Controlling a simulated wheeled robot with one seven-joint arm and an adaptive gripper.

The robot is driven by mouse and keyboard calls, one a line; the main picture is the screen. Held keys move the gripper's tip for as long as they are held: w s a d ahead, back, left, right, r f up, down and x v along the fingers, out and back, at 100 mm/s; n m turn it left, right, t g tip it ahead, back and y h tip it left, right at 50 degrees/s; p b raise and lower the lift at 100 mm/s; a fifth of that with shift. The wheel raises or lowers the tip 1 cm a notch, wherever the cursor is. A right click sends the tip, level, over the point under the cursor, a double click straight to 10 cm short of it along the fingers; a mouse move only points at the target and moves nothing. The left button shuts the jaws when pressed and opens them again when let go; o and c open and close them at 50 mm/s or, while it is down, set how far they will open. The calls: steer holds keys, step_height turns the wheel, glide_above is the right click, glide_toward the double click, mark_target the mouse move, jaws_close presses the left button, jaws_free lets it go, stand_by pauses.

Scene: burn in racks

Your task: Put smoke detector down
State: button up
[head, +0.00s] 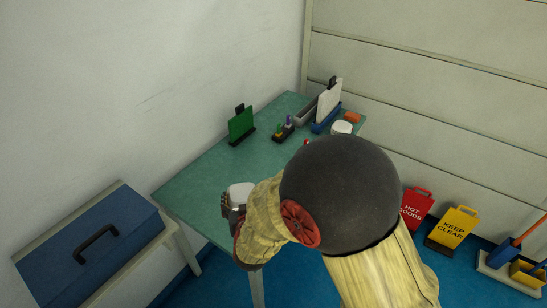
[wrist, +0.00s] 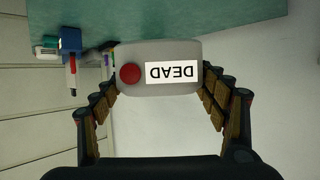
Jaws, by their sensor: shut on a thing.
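The smoke detector (wrist: 165,54) is a pale, rounded body with a red dot and a white label reading "DEAD", upside down in the wrist view. My gripper (wrist: 157,82) is shut on it, with a padded finger on each side. In the head view the white detector (head: 241,190) shows at my gripper (head: 232,204), over the front edge of the green table (head: 205,180). My arm hides part of the gripper and table. I cannot tell whether the detector touches the tabletop.
A green card in a stand (head: 241,124), small colored items (head: 284,130), a white board in a blue stand (head: 328,104) and a white round object (head: 342,127) stand farther back. A blue case (head: 90,245) is at left. The table's near left part is clear.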

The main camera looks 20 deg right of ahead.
steer(key=w+d+f+b, duration=0.1)
steer(key=w+d+f, duration=0.1)
steer(key=w+f, duration=0.1)
steer(key=w+d+f+b, duration=0.2)
steer(key=w+f, duration=0.1)
steer(key=w, duration=0.1)
steer(key=w+d+f+b, duration=0.1)
steer(key=w+d+f, duration=0.2)
steer(key=w, duration=0.1)
steer(key=shift+b, duration=0.35)
steer(key=shift+w+d+f, duration=0.15)
steer(key=shift+d+f, duration=0.1)
steer(key=shift+f, duration=0.15)
steer(key=shift+w+f+b, duration=0.15)
steer(key=shift+f+b, duration=0.5)
steer(key=shift+f, duration=0.95)
steer(key=shift+f, duration=0.1)
steer(key=o, duration=0.8)
steer(key=shift+f, duration=0.15)
steer(key=o, duration=0.3)
steer(key=shift+o, duration=0.7)
